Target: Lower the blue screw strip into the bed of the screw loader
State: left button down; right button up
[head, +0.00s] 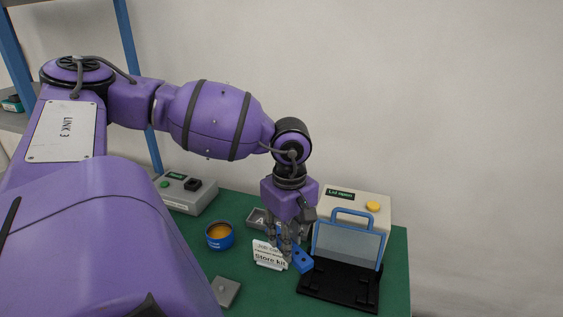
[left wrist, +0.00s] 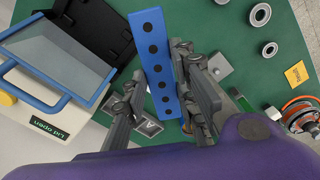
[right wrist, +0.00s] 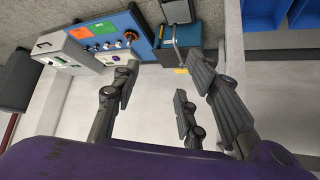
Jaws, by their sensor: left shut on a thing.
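The blue screw strip (head: 303,260) is in my left gripper (head: 289,244), which points down above the green table. In the left wrist view the strip (left wrist: 158,62) shows a row of dark round spots, and the left gripper (left wrist: 160,95) has fingers on both sides of it. The screw loader (head: 375,203) is a beige box with a yellow button and a "Lid open" label. Its blue-framed clear lid (head: 348,243) stands raised. Its black bed (head: 340,287) lies in front, right of the strip and apart from it. My right gripper (right wrist: 155,105) is open and empty.
A "Store kit" card (head: 269,257) stands close left of the strip. A grey tray marked A (head: 257,217), a blue round tub (head: 220,236), a grey control box (head: 186,192) and a grey block (head: 226,291) are on the table. Bearing rings (left wrist: 260,14) show in the left wrist view.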

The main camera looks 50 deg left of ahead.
pick_arm(q)
jog(key=w+d+n+b, duration=0.4)
jog(key=w, duration=0.3)
jog(key=w+d+n+b, duration=0.3)
jog(key=w+b, duration=0.1)
jog(key=w, duration=0.3)
jog(key=f+b, duration=0.2)
jog(key=f, duration=0.2)
jog(key=f+b, duration=0.2)
jog(key=f, duration=0.2)
jog(key=f+b, duration=0.3)
jog(key=f, duration=0.1)
jog(key=shift+s+f, duration=0.25)
jog(key=shift+f, duration=0.05)
jog(key=shift+f+b, duration=0.5)
jog(key=shift+f, duration=0.4)
pick_arm(e)
jog(key=s+f+g, duration=0.1)
jog(key=s+f, duration=0.2)
jog(key=f, duration=1.2)
jog(key=shift+s+a+f, duration=0.25)
jog(key=shift+s+f, duration=0.1)
jog(key=shift+s, duration=0.05)
jog(key=shift+w, duration=0.1)
